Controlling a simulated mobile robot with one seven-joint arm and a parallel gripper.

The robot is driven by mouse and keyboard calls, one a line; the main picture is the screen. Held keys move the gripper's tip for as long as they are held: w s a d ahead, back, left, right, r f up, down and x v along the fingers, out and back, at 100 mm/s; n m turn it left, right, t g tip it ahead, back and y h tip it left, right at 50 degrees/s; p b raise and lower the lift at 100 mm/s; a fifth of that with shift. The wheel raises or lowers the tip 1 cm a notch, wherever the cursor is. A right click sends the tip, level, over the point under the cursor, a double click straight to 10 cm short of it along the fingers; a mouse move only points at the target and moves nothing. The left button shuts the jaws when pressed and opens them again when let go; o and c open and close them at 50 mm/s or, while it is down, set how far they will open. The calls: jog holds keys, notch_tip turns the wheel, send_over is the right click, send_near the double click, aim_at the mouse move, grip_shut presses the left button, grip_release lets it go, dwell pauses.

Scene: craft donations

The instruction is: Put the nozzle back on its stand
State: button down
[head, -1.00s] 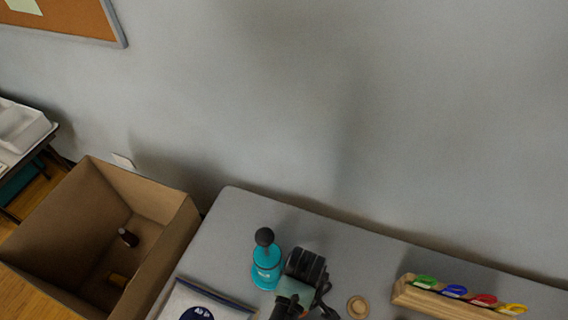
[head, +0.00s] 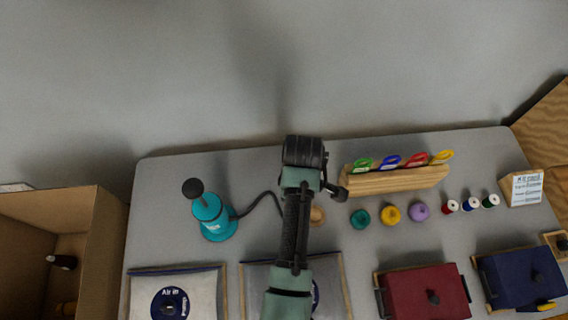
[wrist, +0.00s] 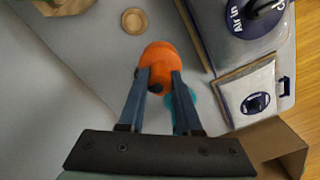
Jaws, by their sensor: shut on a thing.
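The orange nozzle (wrist: 157,60) is between the fingertips of my gripper (wrist: 158,80) in the wrist view, and the gripper is shut on it. A small round wooden stand (wrist: 133,20) lies on the table just beyond the nozzle, apart from it in the picture. In the head view the stand (head: 317,215) is partly covered by my arm, and the nozzle cannot be made out. The teal pump (head: 212,217) with a black knob stands to the left. Its dark hose (head: 262,199) runs toward my gripper. In the wrist view the pump (wrist: 188,110) is mostly hidden behind my fingers.
A wooden rack (head: 395,181) with coloured tags stands right of my arm. Coloured balls (head: 390,213) and thread spools (head: 470,204) lie in front of it. A labelled bag (head: 172,296), a maroon box (head: 425,293) and a navy box (head: 520,277) line the front. A cardboard box (head: 85,225) is left.

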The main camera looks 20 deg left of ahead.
jog(key=w+d+b, duration=0.4)
jog(key=w+b, duration=0.2)
jog(key=w, duration=0.1)
jog(key=shift+w+d+f+b, duration=0.1)
jog(key=shift+f+b, duration=2.2)
jog(key=shift+f, duration=1.55)
jog(key=shift+w+f+b, duration=0.1)
jog(key=shift+f+b, duration=2.15)
jog(key=shift+f, duration=1.6)
jog(key=shift+f+b, duration=0.95)
jog(key=shift+f, duration=0.35)
jog(key=c, duration=0.5)
grip_release()
jog(key=shift+s, duration=0.1)
notch_tip(320, 180, up, 13)
